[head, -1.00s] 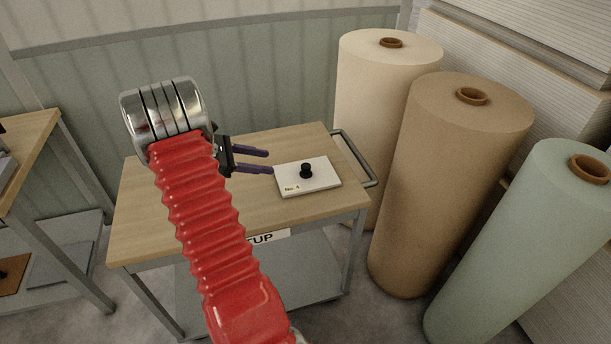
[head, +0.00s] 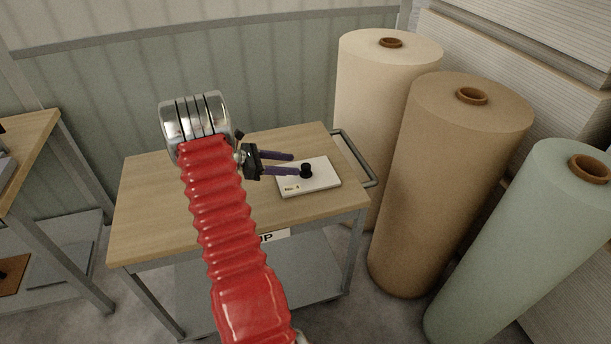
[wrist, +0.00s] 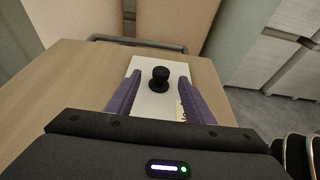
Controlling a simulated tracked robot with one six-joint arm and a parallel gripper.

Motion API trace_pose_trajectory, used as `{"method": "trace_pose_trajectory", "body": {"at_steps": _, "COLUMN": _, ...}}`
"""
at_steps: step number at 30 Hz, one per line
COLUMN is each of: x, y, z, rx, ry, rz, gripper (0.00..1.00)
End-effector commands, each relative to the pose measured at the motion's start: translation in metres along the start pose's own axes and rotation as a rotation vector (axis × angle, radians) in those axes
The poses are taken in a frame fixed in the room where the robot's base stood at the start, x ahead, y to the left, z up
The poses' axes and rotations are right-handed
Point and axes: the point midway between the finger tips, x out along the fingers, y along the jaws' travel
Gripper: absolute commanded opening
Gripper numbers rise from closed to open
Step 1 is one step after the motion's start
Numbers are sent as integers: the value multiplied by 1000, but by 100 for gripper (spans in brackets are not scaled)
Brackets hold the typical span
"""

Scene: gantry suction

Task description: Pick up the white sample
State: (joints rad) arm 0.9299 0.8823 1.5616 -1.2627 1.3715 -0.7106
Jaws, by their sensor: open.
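The white sample (head: 322,178) is a flat white plate with a black knob (head: 306,171) on top and a small label at its near left corner. It lies flat on the wooden cart top. It also shows in the wrist view (wrist: 148,66), with its knob (wrist: 160,77) ahead of and between the fingers. My gripper (head: 296,164) is open, its two purple fingers pointing right over the left part of the sample.
The cart (head: 160,207) has a metal handle (head: 357,160) at its right end. Large cream (head: 370,85), brown (head: 440,190) and pale green (head: 520,240) rolls stand to the right. Another table (head: 28,140) is at the left. The cart top's left part is clear.

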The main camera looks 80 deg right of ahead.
Motion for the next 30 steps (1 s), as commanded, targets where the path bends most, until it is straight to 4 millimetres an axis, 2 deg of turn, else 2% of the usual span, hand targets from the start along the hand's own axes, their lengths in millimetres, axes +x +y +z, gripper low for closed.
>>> {"method": "trace_pose_trajectory", "body": {"at_steps": 6, "x": 35, "y": -1, "z": 0, "rx": 1, "ry": 0, "rz": -3, "gripper": 48}}
{"method": "trace_pose_trajectory", "body": {"at_steps": 10, "x": 49, "y": 0, "z": 0, "rx": 0, "ry": 0, "rz": -1, "gripper": 48}}
{"method": "trace_pose_trajectory", "body": {"at_steps": 23, "x": 54, "y": 0, "z": 0, "rx": 0, "ry": 0, "rz": 1, "gripper": 48}}
{"method": "trace_pose_trajectory", "body": {"at_steps": 30, "x": 77, "y": -2, "z": 0, "rx": 1, "ry": 0, "rz": -1, "gripper": 48}}
